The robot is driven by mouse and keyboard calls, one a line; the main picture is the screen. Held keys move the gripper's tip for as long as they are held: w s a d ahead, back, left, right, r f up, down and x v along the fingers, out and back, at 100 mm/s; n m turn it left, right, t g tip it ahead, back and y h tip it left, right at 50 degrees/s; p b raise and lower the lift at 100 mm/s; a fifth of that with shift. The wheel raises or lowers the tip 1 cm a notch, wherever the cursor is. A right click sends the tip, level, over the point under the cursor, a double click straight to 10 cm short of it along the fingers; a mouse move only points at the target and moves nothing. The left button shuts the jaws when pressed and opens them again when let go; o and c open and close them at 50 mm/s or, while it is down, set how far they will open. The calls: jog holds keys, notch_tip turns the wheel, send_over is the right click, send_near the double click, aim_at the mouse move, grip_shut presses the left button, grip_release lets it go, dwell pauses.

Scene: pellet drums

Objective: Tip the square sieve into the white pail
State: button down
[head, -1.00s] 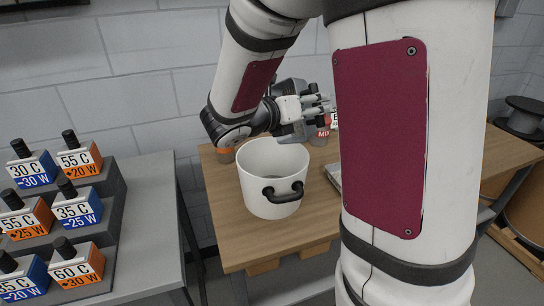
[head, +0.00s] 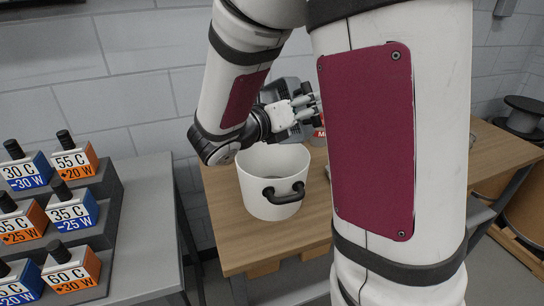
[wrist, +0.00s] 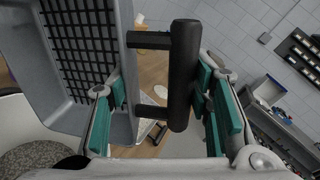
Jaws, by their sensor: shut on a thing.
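My gripper (wrist: 158,92) is shut on the black handle (wrist: 182,75) of the square sieve. The sieve (wrist: 112,25) has grey walls and a dark mesh, and looks steeply tilted in the wrist view. No pellets show on the visible mesh. In the head view my gripper (head: 303,106) and the grey sieve (head: 280,92), partly hidden by the fingers, are above the back right rim of the white pail (head: 272,196). The pail stands upright on the wooden table, with a black handle on its front. Grey, grainy material (wrist: 40,160) shows beside its white wall in the wrist view.
The wooden table (head: 235,240) has bare room left and front of the pail. A container with a red label (head: 320,138) stands behind it, partly hidden by my arm. At left, a grey bench (head: 150,220) holds a stepped stand of orange and blue blocks. A spool (head: 524,114) is at right.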

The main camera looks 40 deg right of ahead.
jog(key=d+f+m+y+p, duration=0.1)
jog(key=d+f+y+p, duration=0.4)
jog(key=d+y, duration=0.4)
jog(key=d+f+m+y+p, duration=0.1)
jog(key=d+f+y+p, duration=0.4)
jog(key=d, duration=0.8)
notch_tip(320, 180, down, 3)
jog(key=y, duration=0.4)
jog(key=shift+s+d+g+p, duration=0.15)
jog(key=shift+g+p, duration=0.15)
jog(key=shift+p, duration=0.05)
dwell(0.6)
